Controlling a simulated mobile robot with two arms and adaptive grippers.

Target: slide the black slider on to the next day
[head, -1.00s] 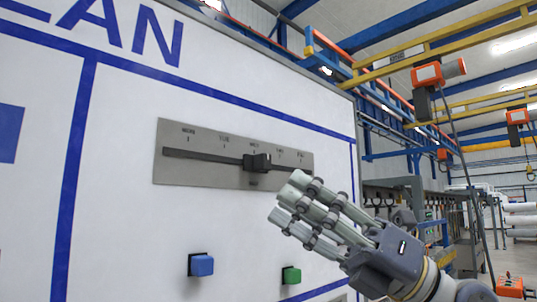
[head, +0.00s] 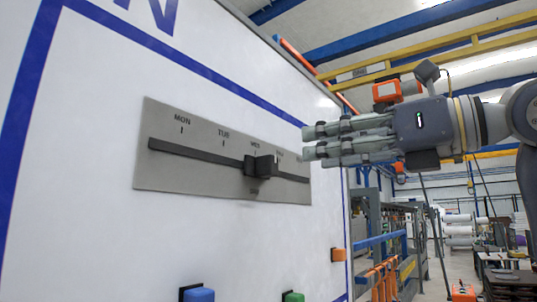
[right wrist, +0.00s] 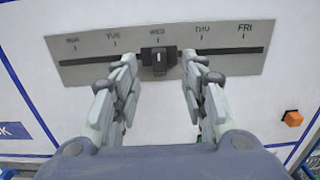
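The black slider (head: 258,167) sits on the dark slot of a grey plate (head: 160,185) on the white board, under the WED mark. In the right wrist view the slider (right wrist: 159,58) also stands below WED, with THU and FRI to its right. My right gripper (head: 312,144) is in front of the plate's right end in the head view, its fingers pointing left at the board. In the right wrist view its fingers (right wrist: 160,72) are spread apart, one set on each side of the slider, with nothing between them. My left gripper is not in view.
Blue (head: 197,294), green (head: 292,297) and orange (head: 338,255) blocks stick out from the board below the plate. An orange block also shows in the right wrist view (right wrist: 293,118). Blue frame lines border the board. Open hall lies to the right.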

